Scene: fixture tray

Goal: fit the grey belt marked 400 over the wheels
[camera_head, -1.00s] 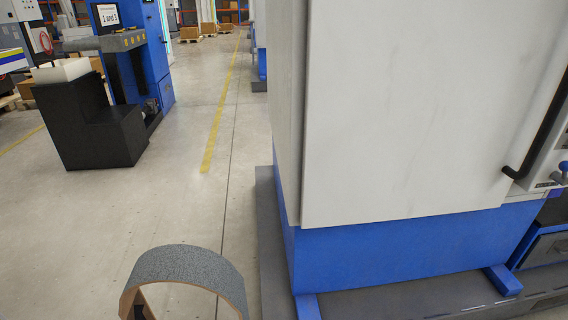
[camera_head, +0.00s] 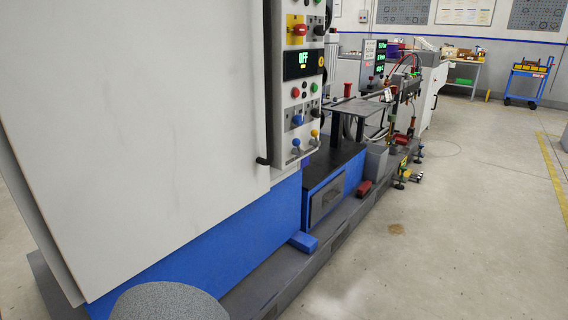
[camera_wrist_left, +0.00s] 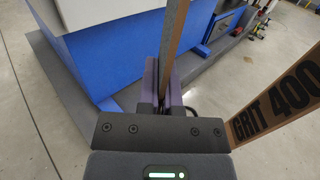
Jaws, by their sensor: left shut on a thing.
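The grey belt (camera_head: 168,302) shows at the bottom edge of the head view as a grainy, curved band, mostly cut off by the frame. In the left wrist view its brown inner face (camera_wrist_left: 282,105) carries the marking GRIT 400 at the right. My left gripper (camera_wrist_left: 164,84) is shut on the belt, whose edge runs up from between the fingers. The left gripper does not show in the head view. My right gripper is in neither view. No wheels can be made out in either view.
A large white cabinet (camera_head: 140,130) on a blue base (camera_head: 235,250) stands close in front. Its control panel (camera_head: 303,80) reads OFF. A grey plinth (camera_head: 262,290) runs along the floor. Beyond are a machine with a flat table (camera_head: 352,112) and a blue cart (camera_head: 527,82). Floor (camera_head: 450,240) at right is clear.

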